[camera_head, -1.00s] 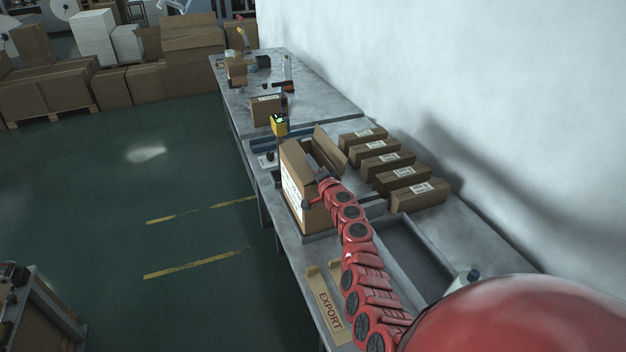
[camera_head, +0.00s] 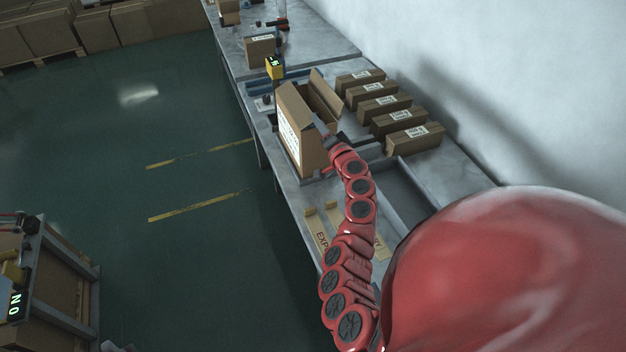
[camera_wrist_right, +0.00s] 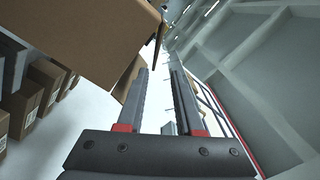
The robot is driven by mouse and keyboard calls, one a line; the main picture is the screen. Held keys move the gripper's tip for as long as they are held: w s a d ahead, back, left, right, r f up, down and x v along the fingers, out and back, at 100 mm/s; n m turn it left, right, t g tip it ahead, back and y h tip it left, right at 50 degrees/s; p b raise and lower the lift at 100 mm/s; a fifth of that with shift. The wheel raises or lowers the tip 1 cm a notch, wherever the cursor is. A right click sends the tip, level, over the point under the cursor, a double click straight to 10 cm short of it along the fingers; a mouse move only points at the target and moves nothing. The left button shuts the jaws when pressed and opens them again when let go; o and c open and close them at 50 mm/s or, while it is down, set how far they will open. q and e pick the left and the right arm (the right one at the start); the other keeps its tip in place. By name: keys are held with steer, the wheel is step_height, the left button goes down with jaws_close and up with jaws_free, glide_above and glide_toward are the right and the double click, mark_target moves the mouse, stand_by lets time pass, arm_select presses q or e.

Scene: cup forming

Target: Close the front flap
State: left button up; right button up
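The open cardboard box (camera_head: 315,157) stands on the bench with a white label on its left side. One flap (camera_head: 326,88) stands up and leans outward on its right side. Another brown flap (camera_head: 292,103) shows on the left side. My right gripper (camera_head: 321,130) is at the box's near end, by its upper edge. In the right wrist view its fingers (camera_wrist_right: 160,72) are apart with a clear gap. A brown flap (camera_wrist_right: 128,78) lies close beside the left finger; contact cannot be told. The box (camera_wrist_right: 80,35) fills the upper left there. My left gripper is not in view.
Several long labelled cartons (camera_head: 413,138) lie in a row right of the box. A grey tray (camera_head: 402,195) is nearer. Flat cardboard marked EXPORT (camera_head: 317,228) lies at the bench's near left. A yellow device (camera_head: 274,67) stands beyond the box.

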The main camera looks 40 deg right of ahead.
steer(key=b+v, duration=0.2)
steer(key=v, duration=0.5)
step_height(320, 180, down, 8)
steer(key=s+m+g+h+b, duration=0.2)
steer(key=g+h, duration=0.1)
steer(key=h, duration=0.3)
steer(key=s+a+r+n+t+h+b, duration=0.1)
steer(key=s+a+r+n+t+h, duration=0.1)
steer(key=a, duration=0.4)
steer(key=s+a+r+n+t+h+b, duration=0.1)
steer(key=s+a+r+t+h, duration=0.2)
steer(key=s+a+r+t, duration=0.2)
steer(key=shift+s+a+r+n+h+b, duration=0.3)
steer(key=shift+s+a+r+n+b, duration=0.1)
steer(key=shift+a+r, duration=0.55)
steer(key=shift+c, duration=0.3)
